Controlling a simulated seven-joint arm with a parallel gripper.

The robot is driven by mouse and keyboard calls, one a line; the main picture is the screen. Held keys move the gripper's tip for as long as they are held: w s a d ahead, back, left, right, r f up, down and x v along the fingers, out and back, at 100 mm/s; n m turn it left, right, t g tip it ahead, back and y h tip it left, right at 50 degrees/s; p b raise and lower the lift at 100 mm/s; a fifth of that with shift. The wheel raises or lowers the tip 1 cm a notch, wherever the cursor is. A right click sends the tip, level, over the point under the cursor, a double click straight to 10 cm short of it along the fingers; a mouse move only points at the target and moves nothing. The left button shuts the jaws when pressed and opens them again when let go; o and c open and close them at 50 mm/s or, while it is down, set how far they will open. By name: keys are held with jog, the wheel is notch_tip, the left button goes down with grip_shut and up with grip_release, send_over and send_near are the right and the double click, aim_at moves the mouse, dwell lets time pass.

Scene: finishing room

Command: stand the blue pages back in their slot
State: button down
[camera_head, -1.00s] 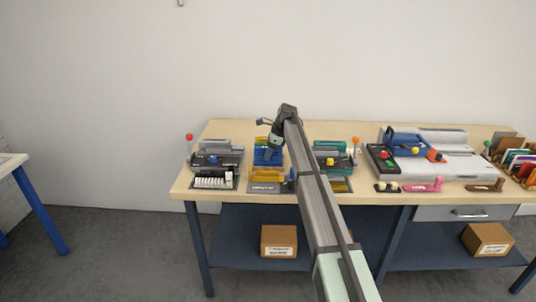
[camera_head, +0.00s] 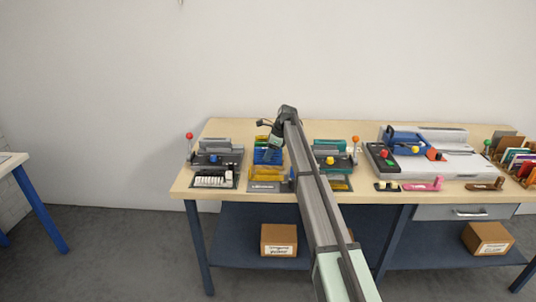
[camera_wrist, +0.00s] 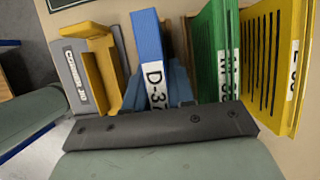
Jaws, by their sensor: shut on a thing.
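The blue pages (camera_wrist: 148,45) show in the wrist view as a narrow upright block with a white label starting "D-3". My gripper (camera_wrist: 160,88) is shut on them, its dark bar crossing the lower part of the view. The lower end of the pages is hidden behind this bar. In the head view my gripper (camera_head: 273,146) is over the left part of the bench, and blue (camera_head: 267,156) shows just below it. Green pages (camera_wrist: 215,50) and yellow pages (camera_wrist: 272,60) stand to the right in the wrist view. I cannot make out the slot.
A grey base (camera_wrist: 78,75) with a yellow part (camera_wrist: 103,65) is left in the wrist view. On the bench (camera_head: 390,203), a dark machine (camera_head: 215,160) and a teal one (camera_head: 330,148) flank my gripper. A rack of coloured pages (camera_head: 517,162) stands far right.

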jog(key=shift+f, duration=0.15)
jog(key=c, duration=1.2)
grip_release()
jog(key=shift+c, duration=0.2)
jog(key=shift+v, duration=5.45)
